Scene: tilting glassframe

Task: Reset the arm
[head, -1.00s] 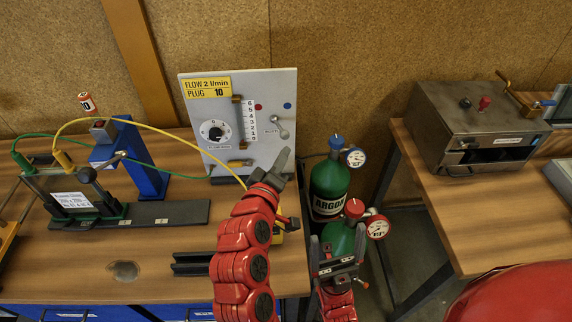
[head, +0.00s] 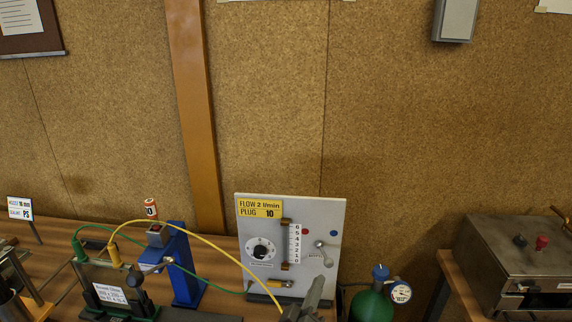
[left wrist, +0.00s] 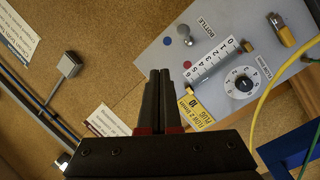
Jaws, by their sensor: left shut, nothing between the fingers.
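My left gripper (head: 308,298) shows at the bottom of the head view, in front of the lower right part of the flow panel (head: 255,228). In the left wrist view its two dark fingers (left wrist: 160,75) lie together, shut with nothing between them. That view shows the flow panel (left wrist: 215,40) beyond the fingers, with its scale, dial and yellow label. I cannot tell the exact gap between fingers and panel. My right gripper is not in the head view.
A blue stand (head: 184,265), a glass frame with cables (head: 112,293) and a small sign (head: 20,209) are on the left bench. A green gas bottle (head: 372,303) stands right of the panel. A metal box (head: 515,262) is on the right bench.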

